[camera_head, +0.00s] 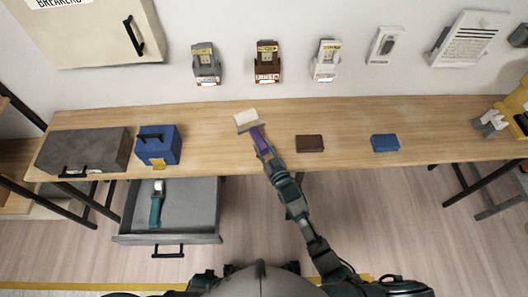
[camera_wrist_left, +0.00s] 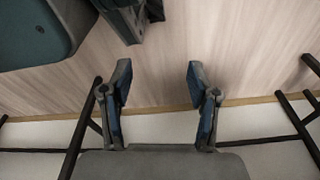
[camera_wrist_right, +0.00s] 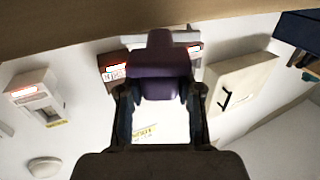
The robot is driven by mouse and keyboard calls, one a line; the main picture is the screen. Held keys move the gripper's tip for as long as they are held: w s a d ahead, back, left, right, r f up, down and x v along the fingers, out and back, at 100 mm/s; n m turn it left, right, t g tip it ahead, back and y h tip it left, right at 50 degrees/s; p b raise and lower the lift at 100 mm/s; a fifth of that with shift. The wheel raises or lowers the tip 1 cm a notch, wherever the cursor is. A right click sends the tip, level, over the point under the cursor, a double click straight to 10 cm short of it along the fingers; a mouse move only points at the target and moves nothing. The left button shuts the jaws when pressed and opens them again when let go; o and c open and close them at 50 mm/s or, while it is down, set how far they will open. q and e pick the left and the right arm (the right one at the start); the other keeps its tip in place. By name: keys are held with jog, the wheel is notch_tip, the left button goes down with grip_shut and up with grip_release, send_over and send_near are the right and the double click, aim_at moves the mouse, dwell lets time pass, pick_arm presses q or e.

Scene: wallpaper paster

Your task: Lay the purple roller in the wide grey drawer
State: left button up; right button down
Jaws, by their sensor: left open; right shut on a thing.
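The purple roller (camera_head: 259,139) has a purple handle and a pale head, and shows above the table's front half in the head view. My right gripper (camera_head: 268,158) is shut on its handle. In the right wrist view the purple handle (camera_wrist_right: 160,72) sits between the fingers of my right gripper (camera_wrist_right: 160,100). The wide grey drawer (camera_head: 190,205) is pulled out under the left part of the table, left of the roller. A teal-handled tool (camera_head: 156,209) lies in its left part. My left gripper (camera_wrist_left: 160,95) is open and empty over the floor in the left wrist view.
On the table (camera_head: 215,135) stand a dark grey box (camera_head: 85,151), a blue box (camera_head: 158,145), a brown block (camera_head: 309,142) and a blue block (camera_head: 385,142). Several devices hang on the wall behind. The drawer's middle and right part are bare.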

jog(key=shift+w+a+f, duration=0.1)
jog(key=shift+a+f, duration=0.05)
jog(key=shift+a, duration=0.05)
jog(key=f, duration=0.3)
jog(key=shift+d+f+b, duration=0.15)
jog(key=shift+d+b, duration=0.05)
jog(key=shift+b, duration=0.2)
jog(key=shift+d, duration=0.5)
pick_arm(q)
jog(key=shift+w+d+r, duration=0.3)
jog(key=shift+w+r, duration=0.05)
jog(key=shift+r, duration=0.15)
jog(key=shift+w+d+r, duration=0.25)
jog(key=shift+w+r, duration=0.1)
jog(key=shift+r, duration=0.1)
pick_arm(e)
jog(key=shift+d, duration=0.1)
